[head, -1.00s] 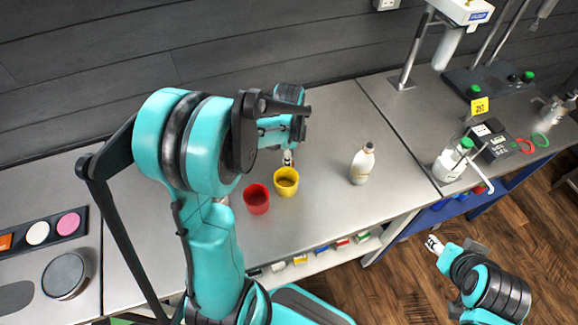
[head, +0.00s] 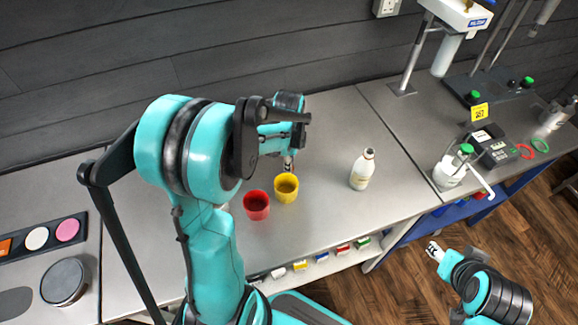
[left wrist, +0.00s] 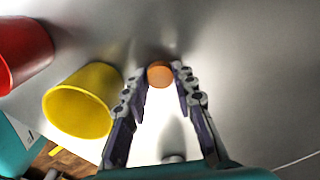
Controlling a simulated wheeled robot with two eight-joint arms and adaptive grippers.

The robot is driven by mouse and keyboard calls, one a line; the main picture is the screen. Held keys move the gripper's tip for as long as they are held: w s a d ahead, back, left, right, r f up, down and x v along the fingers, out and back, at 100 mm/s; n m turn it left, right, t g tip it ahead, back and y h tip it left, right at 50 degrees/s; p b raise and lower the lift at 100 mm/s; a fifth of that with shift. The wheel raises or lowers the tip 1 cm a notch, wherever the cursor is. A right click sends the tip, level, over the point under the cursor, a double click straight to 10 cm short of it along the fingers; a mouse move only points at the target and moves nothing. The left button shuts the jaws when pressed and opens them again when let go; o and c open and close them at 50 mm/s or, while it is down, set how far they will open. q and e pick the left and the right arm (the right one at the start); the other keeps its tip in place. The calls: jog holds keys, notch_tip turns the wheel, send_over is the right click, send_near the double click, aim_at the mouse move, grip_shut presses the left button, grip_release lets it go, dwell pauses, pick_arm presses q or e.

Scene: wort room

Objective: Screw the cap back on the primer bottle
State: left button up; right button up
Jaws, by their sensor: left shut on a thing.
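The primer bottle, which I take to be the white bottle (head: 362,170), stands upright on the bench in the head view, right of the cups. A small round orange-brown cap (left wrist: 159,75) sits between my left fingertips in the left wrist view. My left gripper (left wrist: 160,79) is shut on it; it also shows in the head view (head: 288,166), just behind the yellow cup and left of the bottle. I cannot tell whether the cap touches the bench. My right gripper (head: 434,251) is off the bench's front edge at right; its jaw gap is too small to tell.
A yellow cup (head: 286,190) and red cup (head: 257,205) stand close to my left gripper. At right are a green-capped bottle (head: 450,169), a black device (head: 492,147) and a stand. Bare bench lies between the yellow cup and the white bottle.

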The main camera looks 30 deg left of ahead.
pick_arm(q)
jog(key=r+p, duration=0.1)
jog(key=r, duration=0.3)
jog(key=shift+d+r+p, duration=0.15)
jog(key=shift+d+p, duration=0.05)
jog(key=shift+p, duration=0.15)
jog(key=w+d+r+p, duration=0.1)
jog(key=d+r, duration=0.2)
jog(key=d, duration=0.2)
jog(key=w+d+r+p, duration=0.1)
jog(key=w+d+r, duration=0.1)
jog(key=d, duration=0.3)
jog(key=shift+w+d+r, duration=0.3)
jog(key=shift+d+r, duration=0.05)
jog(key=shift+r, duration=0.25)
